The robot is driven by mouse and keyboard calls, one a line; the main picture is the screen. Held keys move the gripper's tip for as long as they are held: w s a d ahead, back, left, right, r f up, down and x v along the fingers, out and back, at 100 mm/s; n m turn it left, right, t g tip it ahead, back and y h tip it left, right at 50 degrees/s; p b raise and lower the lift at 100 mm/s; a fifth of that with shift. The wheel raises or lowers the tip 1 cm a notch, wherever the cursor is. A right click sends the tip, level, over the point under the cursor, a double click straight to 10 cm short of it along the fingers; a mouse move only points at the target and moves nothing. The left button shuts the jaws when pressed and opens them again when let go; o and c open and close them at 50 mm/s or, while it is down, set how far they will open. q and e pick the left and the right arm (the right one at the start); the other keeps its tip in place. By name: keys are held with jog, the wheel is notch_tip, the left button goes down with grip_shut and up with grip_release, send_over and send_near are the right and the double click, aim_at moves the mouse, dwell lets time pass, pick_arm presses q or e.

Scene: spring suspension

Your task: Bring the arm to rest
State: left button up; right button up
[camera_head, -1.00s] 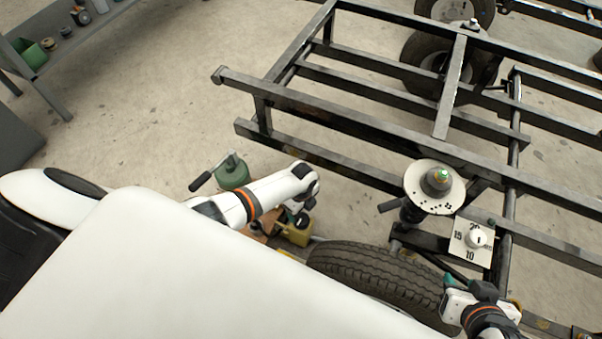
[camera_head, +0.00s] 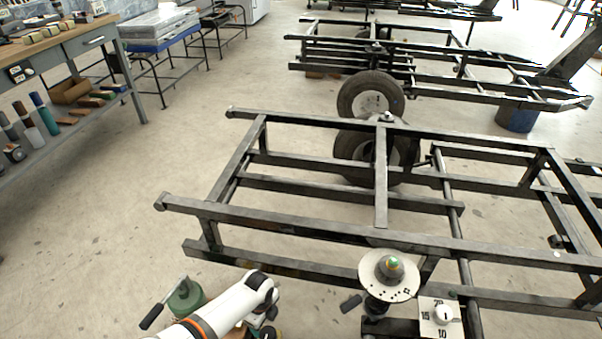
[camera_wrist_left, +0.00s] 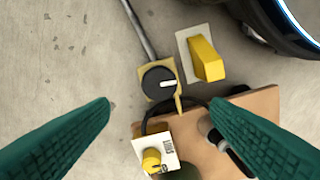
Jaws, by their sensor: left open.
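My left arm (camera_head: 225,310) comes in at the lower left of the head view, white with an orange ring. It is bent so that its wrist hangs down beside the near frame. My left gripper (camera_wrist_left: 161,106) shows in the left wrist view as two green ribbed fingers, wide apart with nothing held between them. Below them are a yellow box with a black dial (camera_wrist_left: 160,82), a white plate with a yellow block (camera_wrist_left: 207,58) and a white card with a yellow knob (camera_wrist_left: 153,157). My right gripper is out of view.
A black steel frame (camera_head: 310,228) fills the middle right. A round flanged plate (camera_head: 388,275) and a dial plate (camera_head: 440,318) stand at its near side. A green crank device (camera_head: 186,298) is left of my arm. A workbench (camera_head: 75,50) stands far left. Open floor lies between.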

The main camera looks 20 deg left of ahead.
pick_arm(q)
jog(key=shift+d, duration=0.1)
